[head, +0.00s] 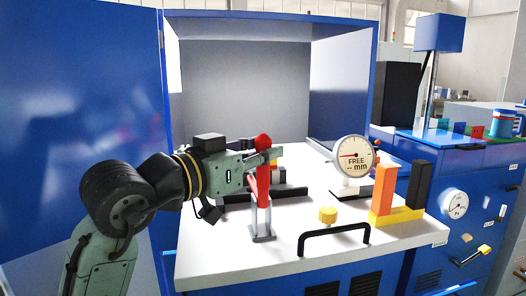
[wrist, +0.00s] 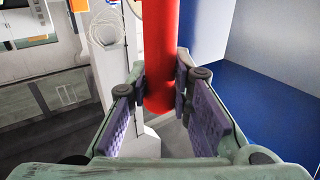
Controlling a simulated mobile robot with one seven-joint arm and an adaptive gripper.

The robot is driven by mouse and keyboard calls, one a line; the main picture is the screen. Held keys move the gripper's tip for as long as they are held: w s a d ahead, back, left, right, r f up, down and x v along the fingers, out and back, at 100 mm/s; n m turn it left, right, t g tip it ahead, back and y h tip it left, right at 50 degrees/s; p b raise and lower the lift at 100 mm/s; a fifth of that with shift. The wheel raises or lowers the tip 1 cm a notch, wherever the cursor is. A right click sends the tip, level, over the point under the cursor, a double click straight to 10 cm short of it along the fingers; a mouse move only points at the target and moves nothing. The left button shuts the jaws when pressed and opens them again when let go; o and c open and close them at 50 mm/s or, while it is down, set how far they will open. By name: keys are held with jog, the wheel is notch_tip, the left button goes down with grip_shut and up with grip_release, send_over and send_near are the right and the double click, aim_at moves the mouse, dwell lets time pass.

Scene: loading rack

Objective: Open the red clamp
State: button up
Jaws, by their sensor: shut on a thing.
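The red clamp (head: 264,185) stands upright on a grey metal base (head: 262,236) near the front left of the white tabletop. Its handle rises to a rounded red top. My gripper (head: 268,158) reaches in from the left and is shut on the upper part of the handle. In the wrist view the red handle (wrist: 160,60) stands between the purple pads of my gripper (wrist: 168,105).
On the white table (head: 215,265) a dial gauge (head: 355,156) stands behind a yellow knob (head: 327,214) and a black handle (head: 334,237). Orange (head: 384,187) and black (head: 419,184) blocks stand to the right. A blue door (head: 80,120) is at the left, behind my arm.

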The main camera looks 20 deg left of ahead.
grip_shut()
jog(key=shift+s+f, duration=0.1)
jog(key=shift+s+d+f+m+b, duration=0.2)
jog(key=shift+m+b, duration=0.2)
jog(key=shift+b, duration=0.5)
jog(key=s+d+f+m+t+h+b, duration=0.2)
jog(key=s+m+h+b, duration=0.3)
jog(key=m+b, duration=0.4)
jog(key=d+t+b, duration=0.1)
jog(key=b, duration=0.3)
jog(key=shift+d+f, duration=0.25)
jog(key=shift+s, duration=0.1)
jog(key=o, duration=0.9)
grip_release()
jog(key=shift+c, duration=0.2)
